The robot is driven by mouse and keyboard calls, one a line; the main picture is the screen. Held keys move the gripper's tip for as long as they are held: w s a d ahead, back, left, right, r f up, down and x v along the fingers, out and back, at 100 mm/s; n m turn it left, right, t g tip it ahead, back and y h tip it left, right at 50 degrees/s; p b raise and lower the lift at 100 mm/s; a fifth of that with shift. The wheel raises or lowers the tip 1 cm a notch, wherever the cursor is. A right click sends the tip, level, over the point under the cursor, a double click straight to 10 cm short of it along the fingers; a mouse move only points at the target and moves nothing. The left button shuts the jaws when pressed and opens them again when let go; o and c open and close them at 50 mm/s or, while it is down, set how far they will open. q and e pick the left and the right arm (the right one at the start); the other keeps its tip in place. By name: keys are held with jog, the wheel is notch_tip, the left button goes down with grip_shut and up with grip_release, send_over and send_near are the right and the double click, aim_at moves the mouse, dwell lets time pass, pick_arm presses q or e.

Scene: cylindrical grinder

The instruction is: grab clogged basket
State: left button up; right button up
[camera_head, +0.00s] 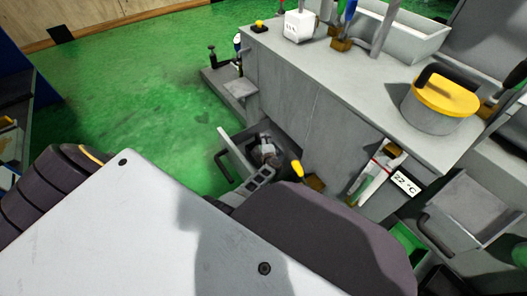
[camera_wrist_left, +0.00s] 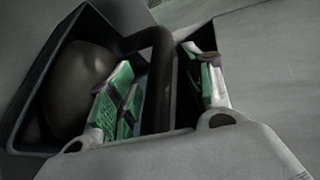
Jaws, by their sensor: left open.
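In the head view my left gripper (camera_head: 265,151) reaches down into a pulled-out grey drawer (camera_head: 228,150) at the front of the grey machine. The left wrist view shows its two green-padded fingers (camera_wrist_left: 160,72) open, with a dark curved handle (camera_wrist_left: 158,45) between them. I cannot tell whether either finger touches the handle. A dark rounded body (camera_wrist_left: 82,85), seemingly the clogged basket, sits inside the grey-walled box left of the fingers. I cannot tell clearly how handle and body join. In the head view the gripper hides the drawer's contents. My right gripper is not in view.
The machine top (camera_head: 330,85) carries a white box (camera_head: 299,25) and a yellow-lidded pot (camera_head: 438,100). A yellow-tipped lever (camera_head: 298,171) stands close right of the drawer. Green floor (camera_head: 130,100) is clear at left.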

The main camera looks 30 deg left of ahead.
pick_arm(q)
jog(key=c, duration=1.1)
grip_shut()
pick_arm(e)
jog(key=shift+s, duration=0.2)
pick_arm(q)
jog(key=shift+s+d, duration=0.1)
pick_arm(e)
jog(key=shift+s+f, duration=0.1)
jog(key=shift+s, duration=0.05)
